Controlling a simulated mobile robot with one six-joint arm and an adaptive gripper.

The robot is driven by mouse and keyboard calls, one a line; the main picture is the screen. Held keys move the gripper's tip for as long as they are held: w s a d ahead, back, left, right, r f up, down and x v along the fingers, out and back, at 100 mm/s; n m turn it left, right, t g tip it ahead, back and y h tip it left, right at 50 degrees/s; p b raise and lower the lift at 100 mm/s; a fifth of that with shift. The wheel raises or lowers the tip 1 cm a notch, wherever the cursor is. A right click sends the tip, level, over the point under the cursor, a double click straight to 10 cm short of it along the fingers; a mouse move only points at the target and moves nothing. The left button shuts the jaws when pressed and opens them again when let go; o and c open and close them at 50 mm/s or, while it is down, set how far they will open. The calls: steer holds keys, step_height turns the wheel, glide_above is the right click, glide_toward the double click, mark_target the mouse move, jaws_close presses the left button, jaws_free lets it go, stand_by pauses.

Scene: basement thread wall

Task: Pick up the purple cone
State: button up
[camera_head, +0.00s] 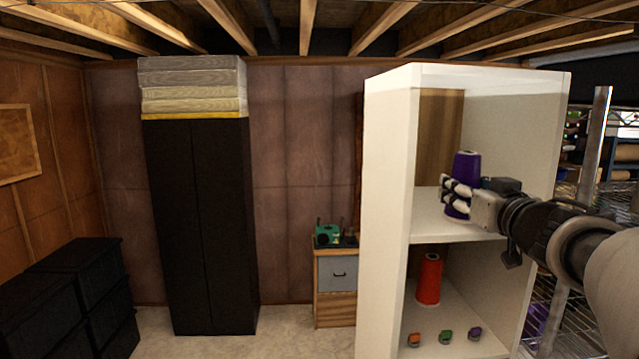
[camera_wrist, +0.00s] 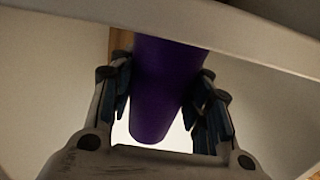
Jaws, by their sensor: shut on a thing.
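The purple cone (camera_head: 466,166) is a thread cone, upright or nearly so, at the middle opening of the white shelf unit in the head view. My gripper (camera_head: 460,194) is shut on it from the right, with its fingers around the lower part. In the wrist view the purple cone (camera_wrist: 160,85) fills the space between the two fingers of my gripper (camera_wrist: 163,100), which touch or nearly touch its sides. I cannot tell whether the cone's base rests on the shelf or is just above it.
The white shelf unit (camera_head: 388,200) has a lower compartment with a red cone (camera_head: 428,279) and small orange (camera_head: 414,340), green (camera_head: 445,336) and purple (camera_head: 475,333) spools. A metal wire rack (camera_head: 594,150) stands at right. A black cabinet (camera_head: 200,225) stands left, with open floor (camera_head: 285,335) beside it.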

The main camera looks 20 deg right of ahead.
steer(key=c, duration=0.4)
steer(key=shift+c, duration=0.2)
steer(key=shift+r, duration=0.1)
